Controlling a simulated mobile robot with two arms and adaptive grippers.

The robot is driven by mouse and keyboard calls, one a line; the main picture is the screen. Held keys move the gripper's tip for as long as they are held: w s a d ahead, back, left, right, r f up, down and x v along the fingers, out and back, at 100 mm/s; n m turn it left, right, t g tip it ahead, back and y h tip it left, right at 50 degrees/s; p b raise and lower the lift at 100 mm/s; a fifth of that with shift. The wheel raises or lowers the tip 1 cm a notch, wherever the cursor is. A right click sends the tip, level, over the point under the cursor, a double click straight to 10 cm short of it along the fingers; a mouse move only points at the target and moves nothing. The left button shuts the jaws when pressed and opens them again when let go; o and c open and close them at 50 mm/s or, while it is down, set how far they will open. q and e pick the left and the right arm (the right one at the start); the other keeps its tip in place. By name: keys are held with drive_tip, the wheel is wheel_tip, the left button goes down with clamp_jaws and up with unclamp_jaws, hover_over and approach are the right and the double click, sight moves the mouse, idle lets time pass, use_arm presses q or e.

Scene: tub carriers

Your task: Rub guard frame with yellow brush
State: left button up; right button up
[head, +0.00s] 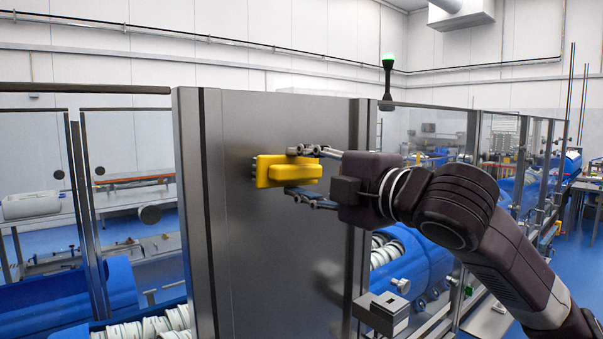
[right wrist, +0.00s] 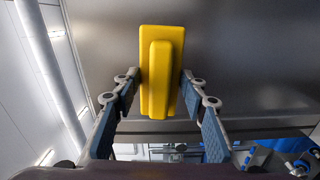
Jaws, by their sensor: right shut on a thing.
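The yellow brush (head: 275,171) is in my right gripper (head: 309,172), in front of the grey metal panel of the guard frame (head: 275,262). Its dark bristles point left, toward the panel; I cannot tell for sure whether they touch it. In the right wrist view the brush (right wrist: 160,65) sits upright between the two fingers of the gripper (right wrist: 160,88), which are shut on its raised grip. The panel (right wrist: 245,60) fills the background there. My left gripper is not in view.
Clear guard panes (head: 425,137) run back to the right behind my right arm. A grey box with a latch (head: 388,312) sticks out low beside the panel. Blue machine parts (head: 415,262) and white rolls (head: 165,322) lie behind the guard. A dark post with a green top (head: 388,75) stands above.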

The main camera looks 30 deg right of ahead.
drive_tip(key=shift+w+a+p, duration=0.1)
drive_tip(key=shift+w+p, duration=0.4)
drive_tip(key=shift+w, duration=0.4)
